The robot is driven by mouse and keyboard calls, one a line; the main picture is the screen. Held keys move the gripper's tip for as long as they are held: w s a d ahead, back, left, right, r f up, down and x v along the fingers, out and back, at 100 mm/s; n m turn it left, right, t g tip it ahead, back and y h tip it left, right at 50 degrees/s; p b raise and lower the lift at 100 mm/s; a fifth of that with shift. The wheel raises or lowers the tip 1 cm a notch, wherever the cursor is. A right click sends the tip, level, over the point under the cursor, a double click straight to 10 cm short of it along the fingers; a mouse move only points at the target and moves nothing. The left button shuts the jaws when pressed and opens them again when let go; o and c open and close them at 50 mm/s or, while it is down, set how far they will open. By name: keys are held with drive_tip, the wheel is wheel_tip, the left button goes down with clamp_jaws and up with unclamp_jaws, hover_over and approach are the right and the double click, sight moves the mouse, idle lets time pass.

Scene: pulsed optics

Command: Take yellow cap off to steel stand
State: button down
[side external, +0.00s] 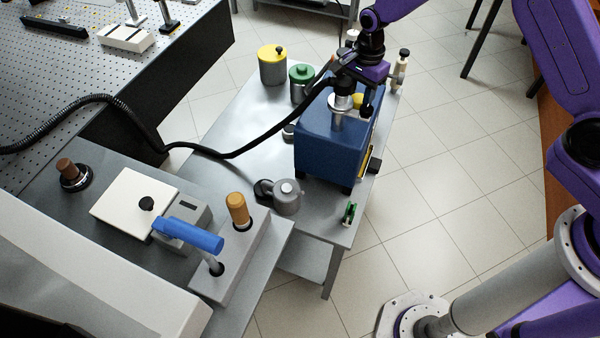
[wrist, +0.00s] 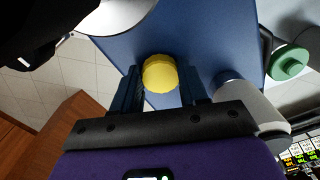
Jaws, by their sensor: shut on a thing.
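The yellow cap (side external: 357,101) is at the top of the blue box (side external: 325,145). In the wrist view the round, ribbed yellow cap (wrist: 160,74) sits between the two dark fingers of my gripper (wrist: 159,84), with the blue box top around it. My gripper (side external: 362,103) is shut on the cap. I cannot tell whether the cap is still seated on the box. The steel stand seems to be the grey metal table (side external: 245,140) under the box, with bare surface to the box's left.
A yellow-lidded canister (side external: 272,66) and a green-lidded canister (side external: 301,84) stand behind the box. A metal neck (side external: 342,103) rises beside the cap. A black hose (side external: 240,155) crosses the table. A grey round pot (side external: 286,197) stands in front of the box.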

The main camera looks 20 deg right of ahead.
drive_tip(key=n, duration=1.4)
drive_tip(key=shift+s+a+n, duration=0.1)
drive_tip(key=shift+s+n, duration=0.2)
drive_tip(key=shift+s, duration=0.1)
drive_tip(key=n, duration=0.4)
drive_tip(key=shift+n, duration=0.4)
drive_tip(key=c, duration=0.5)
unclamp_jaws()
drive_tip(key=shift+s+m, duration=0.2)
drive_tip(key=shift+m, duration=0.1)
drive_tip(key=m, duration=0.4)
drive_tip(key=d+m, duration=0.1)
drive_tip(key=m, duration=0.1)
drive_tip(key=shift+w, duration=0.3)
